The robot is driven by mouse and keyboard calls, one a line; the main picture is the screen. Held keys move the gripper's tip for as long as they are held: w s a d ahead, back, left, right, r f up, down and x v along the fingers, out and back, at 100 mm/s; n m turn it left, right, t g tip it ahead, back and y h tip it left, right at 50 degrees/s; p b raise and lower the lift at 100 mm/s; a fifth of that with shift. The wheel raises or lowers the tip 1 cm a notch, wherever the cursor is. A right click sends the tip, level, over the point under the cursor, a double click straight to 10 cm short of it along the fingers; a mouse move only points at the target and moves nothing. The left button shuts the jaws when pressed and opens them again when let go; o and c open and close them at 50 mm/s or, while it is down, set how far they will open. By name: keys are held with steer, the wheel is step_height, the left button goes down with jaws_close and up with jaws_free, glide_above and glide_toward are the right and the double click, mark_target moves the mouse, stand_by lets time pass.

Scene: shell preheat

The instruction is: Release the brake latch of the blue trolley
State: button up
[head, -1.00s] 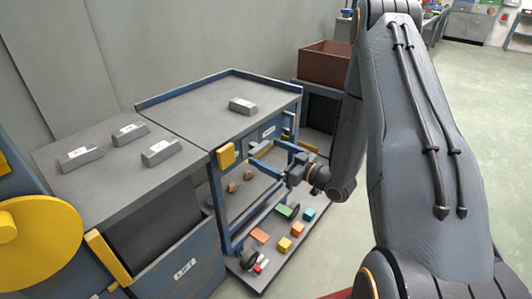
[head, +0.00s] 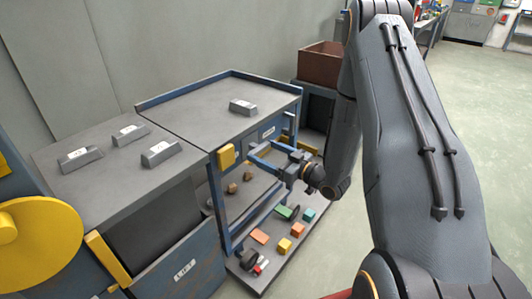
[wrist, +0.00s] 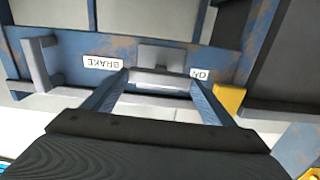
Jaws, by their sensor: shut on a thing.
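The blue trolley (head: 225,206) stands at centre left in the head view, with a grey top. Its blue front panel fills the upper wrist view, with an upside-down "BRAKE" label (wrist: 103,62) and an "ON" label (wrist: 200,73). The brake latch (wrist: 163,77), a grey bar, lies between these labels. My gripper (wrist: 160,88) is shut on this bar, with one finger at each end. In the head view, my gripper (head: 256,152) reaches the trolley's front under the top edge; the latch is too small to make out there.
A yellow block (head: 226,155) sits at the trolley's near front corner, close to the fingers. A grey U-shaped handle (wrist: 38,66) is on the panel. A lower shelf (head: 258,280) holds several coloured blocks. A grey bench (head: 90,178) adjoins at left. Floor at right is clear.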

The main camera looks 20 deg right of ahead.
steer(key=m+p, duration=0.2)
steer(key=m, duration=0.2)
steer(key=shift+r+p, duration=0.1)
steer(key=shift+p, duration=0.2)
steer(key=m+p, duration=0.2)
steer(key=m, duration=0.2)
steer(key=shift+m, duration=0.3)
steer(key=m+p, duration=0.1)
steer(key=m, duration=0.3)
steer(key=shift+d+m, duration=0.1)
steer(key=shift+m, duration=0.2)
steer(key=shift+f+m+p, duration=0.2)
steer(key=shift+m+p, duration=0.5)
steer(key=shift+m, duration=1.5)
steer(key=o, duration=1)
steer(key=shift+o, duration=0.2)
